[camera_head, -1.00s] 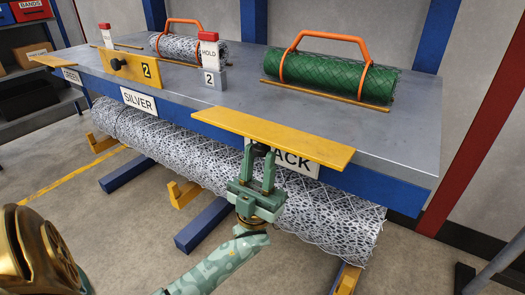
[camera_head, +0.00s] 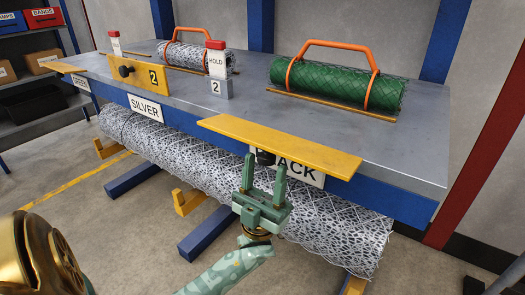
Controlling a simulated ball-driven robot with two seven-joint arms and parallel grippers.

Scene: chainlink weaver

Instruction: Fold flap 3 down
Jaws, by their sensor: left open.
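A yellow flap (camera_head: 280,145) lies flat along the bench's front edge, above the sign that reads "ACK" with its start hidden. No number shows on it; it is likely flap 3. A dark knob (camera_head: 265,158) shows under its front edge. My left gripper (camera_head: 265,165) is open and empty just below the flap, its fingers pointing up on either side of the knob. I cannot tell whether they touch it. Another yellow flap (camera_head: 139,76), marked 2, stands upright above the SILVER sign (camera_head: 145,105). My right gripper is not in view.
A green mesh roll (camera_head: 335,82) with an orange handle and a silver mesh roll (camera_head: 200,58) lie on the grey bench (camera_head: 400,145). A HOLD post (camera_head: 216,68) stands between them. A long wire mesh roll (camera_head: 320,228) lies under the bench front, behind my left arm.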

